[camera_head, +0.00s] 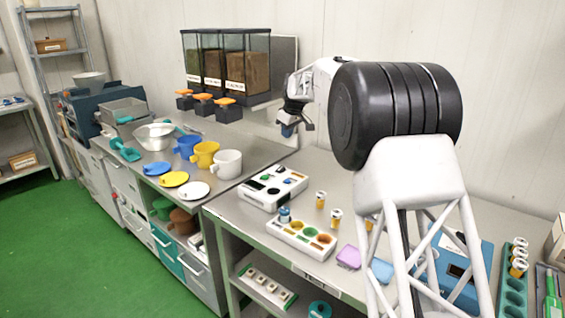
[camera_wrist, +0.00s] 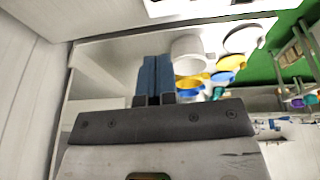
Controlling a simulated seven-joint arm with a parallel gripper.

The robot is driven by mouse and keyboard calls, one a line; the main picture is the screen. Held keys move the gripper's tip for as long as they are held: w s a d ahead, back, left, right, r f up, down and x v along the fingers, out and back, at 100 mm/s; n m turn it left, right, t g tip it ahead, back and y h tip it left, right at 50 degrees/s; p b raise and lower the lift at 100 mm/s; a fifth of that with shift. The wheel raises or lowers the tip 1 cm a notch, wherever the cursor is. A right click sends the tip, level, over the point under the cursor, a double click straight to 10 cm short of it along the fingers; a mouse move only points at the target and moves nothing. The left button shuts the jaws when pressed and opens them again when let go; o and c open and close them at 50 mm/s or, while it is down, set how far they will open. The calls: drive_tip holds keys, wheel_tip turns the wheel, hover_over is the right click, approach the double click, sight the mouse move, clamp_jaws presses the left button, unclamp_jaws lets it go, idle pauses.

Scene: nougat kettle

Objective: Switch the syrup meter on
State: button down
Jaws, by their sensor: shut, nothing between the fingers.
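No label in view names the syrup meter, so I cannot tell for sure which device it is. A white box with coloured buttons and a dark panel (camera_head: 273,187) stands on the near counter, below and left of my arm. A blue box with a small dark display (camera_head: 468,266) stands farther right, partly hidden behind my arm. My gripper (camera_head: 287,130) hangs in the air above the back of the counter, right of the dispensers. In the wrist view its blue fingers (camera_wrist: 154,78) are together and empty. It appears apart from both boxes.
Left of my gripper are a white jug (camera_head: 227,163), a yellow jug (camera_head: 204,154) and clear dispensers with orange-topped outlets (camera_head: 227,101). A white tray with coloured wells (camera_head: 302,239) and small capped jars (camera_head: 320,199) lie in front. The wall is close behind.

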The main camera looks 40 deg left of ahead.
drive_tip(key=shift+a+f, duration=0.1)
drive_tip(key=shift+f, duration=0.1)
idle(0.3)
approach(281, 167)
drive_tip(key=x, duration=0.5)
drive_tip(key=shift+a, duration=0.4)
drive_tip(key=shift+w+f, duration=0.15)
drive_tip(key=shift+f, duration=0.7)
